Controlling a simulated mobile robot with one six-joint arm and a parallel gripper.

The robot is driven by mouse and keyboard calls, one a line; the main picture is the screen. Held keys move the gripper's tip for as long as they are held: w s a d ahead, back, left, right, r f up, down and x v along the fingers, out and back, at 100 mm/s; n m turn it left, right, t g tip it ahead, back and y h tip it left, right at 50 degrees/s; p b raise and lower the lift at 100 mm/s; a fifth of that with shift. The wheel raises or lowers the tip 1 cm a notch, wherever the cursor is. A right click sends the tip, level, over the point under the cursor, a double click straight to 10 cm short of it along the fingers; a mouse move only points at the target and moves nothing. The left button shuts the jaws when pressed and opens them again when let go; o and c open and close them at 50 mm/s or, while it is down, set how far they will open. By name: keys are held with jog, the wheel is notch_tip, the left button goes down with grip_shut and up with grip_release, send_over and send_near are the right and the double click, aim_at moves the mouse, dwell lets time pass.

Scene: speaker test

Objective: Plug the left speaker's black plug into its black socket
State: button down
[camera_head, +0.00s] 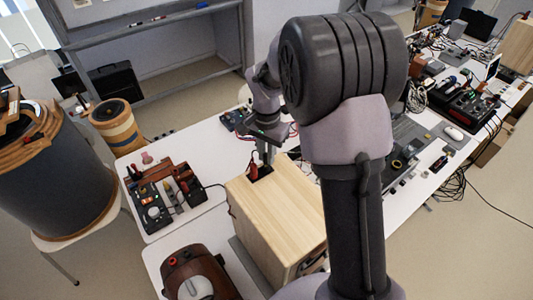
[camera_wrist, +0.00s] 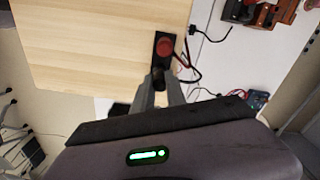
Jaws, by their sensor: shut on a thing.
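The left speaker, a light wooden box (camera_head: 280,215), stands on the white table. It also fills the upper left of the wrist view (camera_wrist: 90,45). A black terminal plate (camera_wrist: 160,37) sits near its edge, with a red plug (camera_wrist: 165,47) standing on it. My gripper (camera_wrist: 159,84) is shut on the black plug (camera_wrist: 158,77), right beside the red plug and over the lower end of the plate. In the head view my gripper (camera_head: 267,156) points down at the plate. The black socket is hidden under the plug and fingers; I cannot tell whether the plug is in it.
A tool tray (camera_head: 160,200) stands on the white table (camera_head: 205,145) left of the speaker. Thin red and black cables (camera_wrist: 190,65) run beside the plate. A brown device (camera_head: 195,270) is at the front. Electronics crowd the table at right.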

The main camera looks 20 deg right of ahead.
jog(key=shift+f+b, duration=0.5)
jog(key=shift+f, duration=0.15)
jog(key=c, duration=1.3)
grip_release()
jog(key=shift+r, duration=0.1)
jog(key=shift+r+p, duration=2.9)
jog(key=shift+r, duration=0.9)
jog(key=shift+f, duration=0.1)
